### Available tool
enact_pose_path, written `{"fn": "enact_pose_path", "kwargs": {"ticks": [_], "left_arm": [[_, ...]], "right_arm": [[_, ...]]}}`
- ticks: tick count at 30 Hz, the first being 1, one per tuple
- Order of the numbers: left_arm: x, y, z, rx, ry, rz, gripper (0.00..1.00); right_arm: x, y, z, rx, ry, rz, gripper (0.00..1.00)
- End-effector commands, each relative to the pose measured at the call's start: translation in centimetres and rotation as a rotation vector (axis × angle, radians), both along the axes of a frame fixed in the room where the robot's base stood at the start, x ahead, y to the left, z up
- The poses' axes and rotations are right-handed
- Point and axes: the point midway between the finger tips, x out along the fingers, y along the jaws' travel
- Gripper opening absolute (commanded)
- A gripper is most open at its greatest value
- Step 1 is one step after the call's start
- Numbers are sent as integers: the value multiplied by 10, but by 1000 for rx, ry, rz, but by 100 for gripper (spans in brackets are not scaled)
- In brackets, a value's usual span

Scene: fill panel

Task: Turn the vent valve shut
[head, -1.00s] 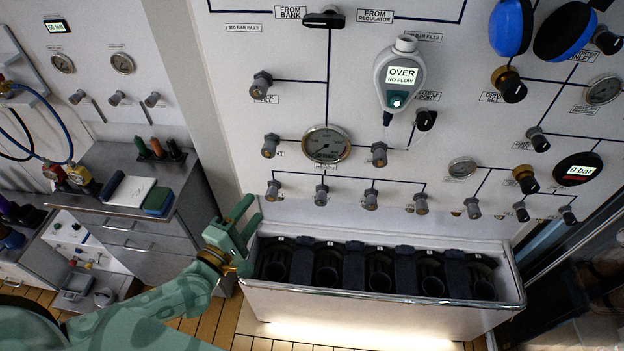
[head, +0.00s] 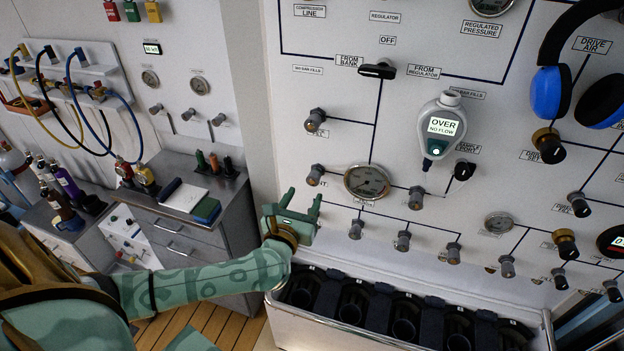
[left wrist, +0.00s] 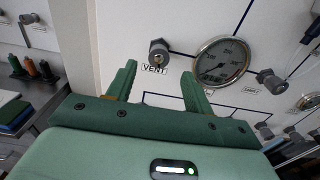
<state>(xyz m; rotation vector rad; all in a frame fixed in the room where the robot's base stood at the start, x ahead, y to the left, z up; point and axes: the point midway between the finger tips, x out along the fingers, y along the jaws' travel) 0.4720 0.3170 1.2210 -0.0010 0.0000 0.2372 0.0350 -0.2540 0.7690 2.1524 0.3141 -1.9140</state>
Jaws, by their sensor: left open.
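The vent valve (head: 315,174) is a small grey knob on the white panel, left of a round gauge (head: 367,182). In the left wrist view the vent valve (left wrist: 158,52) sits above its VENT label (left wrist: 154,69). My left gripper (head: 302,198) is open and empty, just below the knob in the head view. In the left wrist view its two green fingers (left wrist: 158,75) point at the panel, with the knob between and beyond their tips, apparently untouched. My right gripper is not in view.
Another knob (head: 416,197) stands right of the gauge, and a row of knobs (head: 356,229) lies below. A metal-rimmed fill trough (head: 300,335) is under the panel. A grey meter (head: 441,125) reads OVER, NO FLOW. A drawer cabinet (head: 190,240) stands to the left.

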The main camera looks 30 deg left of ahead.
Motion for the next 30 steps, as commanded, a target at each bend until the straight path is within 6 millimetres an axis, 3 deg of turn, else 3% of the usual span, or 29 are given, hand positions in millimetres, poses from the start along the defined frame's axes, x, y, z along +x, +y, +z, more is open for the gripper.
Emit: {"fn": "enact_pose_path", "kwargs": {"ticks": [3,9,21,26,30], "left_arm": [[27,6,2,2,-1,1,52],[55,13,0,2,-1,0,52],[64,15,-1,1,1,-1,52],[63,15,-1,2,1,-1,7],[63,15,-1,3,2,-1,7]], "right_arm": [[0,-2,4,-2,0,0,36],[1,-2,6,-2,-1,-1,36],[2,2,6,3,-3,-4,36],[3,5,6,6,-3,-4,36],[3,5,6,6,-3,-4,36]]}}
